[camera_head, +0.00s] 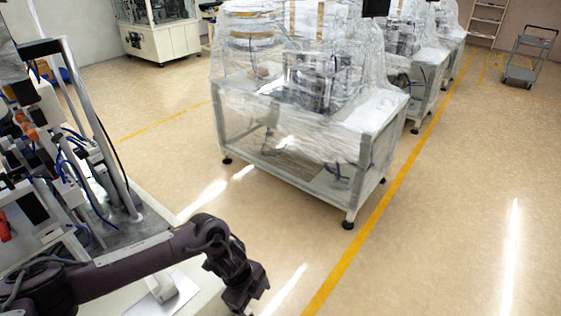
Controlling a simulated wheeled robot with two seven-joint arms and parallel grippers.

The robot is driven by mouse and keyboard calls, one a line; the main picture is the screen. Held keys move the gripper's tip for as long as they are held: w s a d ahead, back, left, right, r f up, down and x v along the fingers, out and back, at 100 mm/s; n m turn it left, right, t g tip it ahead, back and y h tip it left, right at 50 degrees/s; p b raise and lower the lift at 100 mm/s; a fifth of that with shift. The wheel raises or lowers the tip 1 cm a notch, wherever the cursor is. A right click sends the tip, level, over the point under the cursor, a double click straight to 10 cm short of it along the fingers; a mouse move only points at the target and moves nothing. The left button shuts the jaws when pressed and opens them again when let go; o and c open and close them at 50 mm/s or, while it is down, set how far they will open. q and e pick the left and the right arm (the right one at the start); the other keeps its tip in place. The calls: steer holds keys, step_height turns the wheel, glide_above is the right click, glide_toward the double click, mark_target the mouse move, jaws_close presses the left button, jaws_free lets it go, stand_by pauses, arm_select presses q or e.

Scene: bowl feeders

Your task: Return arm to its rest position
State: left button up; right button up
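My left arm comes in from the lower left, stretched out to the right and bent downward at the wrist. Its dark gripper (243,298) points down near the bottom edge, just right of the white machine's corner. Nothing can be made out in it, and its fingers are too dark and small to tell if they are open or shut. My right arm and gripper are not in view.
A white machine bench (130,243) with tubes and a metal frame stands at the left, beneath and behind my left arm. A plastic-wrapped machine (300,110) stands ahead. A grey cart (528,60) is far right. The floor (440,230) at right is clear.

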arm_select(q)
steer(key=d+f+n+t+h+b, duration=0.1)
steer(key=d+f+n+h, duration=0.35)
steer(key=d+f, duration=0.2)
steer(key=s+a+f+n+t+y+b, duration=0.1)
steer(key=a+f+n, duration=0.1)
steer(key=f+n, duration=0.35)
steer(key=s+a+f+n+t, duration=0.2)
steer(key=a+f, duration=0.1)
steer(key=f, duration=0.6)
steer(key=s+a+f+n+y+b, duration=0.1)
steer(key=s+a+f+n+y, duration=0.3)
steer(key=s+a+f, duration=0.65)
steer(key=s+a+f+n+g+y, duration=0.1)
steer(key=s+a+f+n, duration=0.1)
steer(key=s, duration=1)
steer(key=s+a+f+n+g+y, duration=0.1)
steer(key=s+a+f, duration=0.4)
steer(key=s, duration=0.7)
step_height(320, 180, down, 2)
steer(key=shift+a+f+n+g+b, duration=0.1)
steer(key=shift+a+n+g+b, duration=0.3)
steer(key=shift+n, duration=0.8)
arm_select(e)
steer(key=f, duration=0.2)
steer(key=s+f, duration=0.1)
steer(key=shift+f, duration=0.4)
arm_select(q)
steer(key=shift+d, duration=0.2)
